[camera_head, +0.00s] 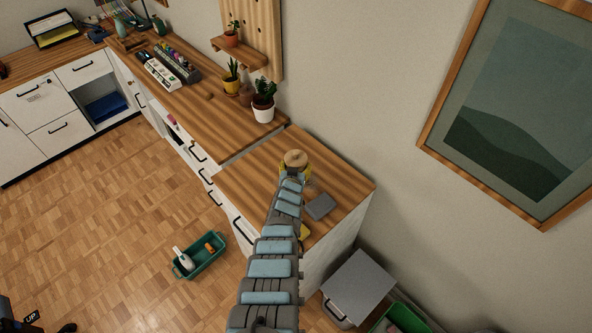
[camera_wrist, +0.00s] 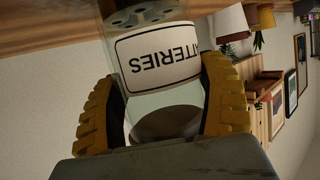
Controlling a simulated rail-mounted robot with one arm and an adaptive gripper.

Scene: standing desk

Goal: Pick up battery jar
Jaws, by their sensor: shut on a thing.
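The battery jar (camera_wrist: 155,55) is clear glass with a white label whose visible letters end in "TTERIES", upside down in the wrist view. My gripper (camera_wrist: 162,75) has its yellow ridged fingers on both sides of the jar, shut on it. A dark round end of the jar lies towards my palm, and its other end, with grey round shapes inside, is at the wooden surface. In the head view a round tan lid (camera_head: 295,158) shows at my gripper (camera_head: 283,173), over the right wooden desktop. I cannot tell whether the jar touches the desktop.
A flat grey item (camera_head: 320,206) lies on the right desktop (camera_head: 345,184), with a yellow item (camera_head: 304,231) near its front edge. A white-potted plant (camera_head: 264,103) stands on the adjoining desktop. A green basket (camera_head: 203,256) is on the floor. The wall is close behind.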

